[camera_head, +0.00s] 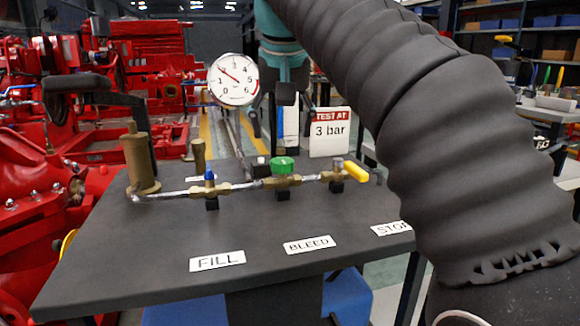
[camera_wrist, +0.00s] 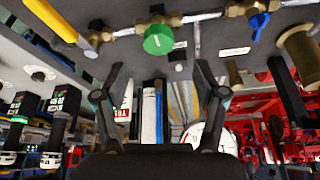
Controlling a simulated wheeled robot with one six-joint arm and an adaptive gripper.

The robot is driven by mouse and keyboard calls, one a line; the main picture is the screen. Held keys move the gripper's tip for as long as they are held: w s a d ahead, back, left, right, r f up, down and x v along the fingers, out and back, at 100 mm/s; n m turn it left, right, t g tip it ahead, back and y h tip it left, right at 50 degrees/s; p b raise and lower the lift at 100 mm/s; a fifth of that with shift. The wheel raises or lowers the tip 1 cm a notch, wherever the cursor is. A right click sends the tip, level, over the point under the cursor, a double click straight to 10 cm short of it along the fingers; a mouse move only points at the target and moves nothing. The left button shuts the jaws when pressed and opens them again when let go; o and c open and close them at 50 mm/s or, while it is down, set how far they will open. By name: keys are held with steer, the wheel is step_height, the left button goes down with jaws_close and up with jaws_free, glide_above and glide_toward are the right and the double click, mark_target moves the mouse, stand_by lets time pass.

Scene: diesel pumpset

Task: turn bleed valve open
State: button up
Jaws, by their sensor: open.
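The bleed valve is the green round knob (camera_head: 283,166) on the brass pipe line, behind the BLEED label (camera_head: 309,244). In the wrist view the green knob (camera_wrist: 158,40) shows a pale line across its face. My gripper (camera_wrist: 158,66) is open and empty, its two fingers spread apart. The knob appears in the gap between the fingertips in that view, beyond them, with no contact visible.
A blue-handled valve (camera_head: 209,175) stands left of the knob, a yellow-handled valve (camera_head: 354,171) right. A pressure gauge (camera_head: 234,80) reads near 2. A "TEST AT 3 bar" sign (camera_head: 330,132) stands behind. Brass cylinders (camera_head: 139,160) are at left. The table front (camera_head: 130,262) is clear.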

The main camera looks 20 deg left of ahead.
mark_target(283, 161)
steer(key=b+x, duration=0.2)
steer(key=x, duration=0.5)
steer(key=shift+w+d+f, duration=0.1)
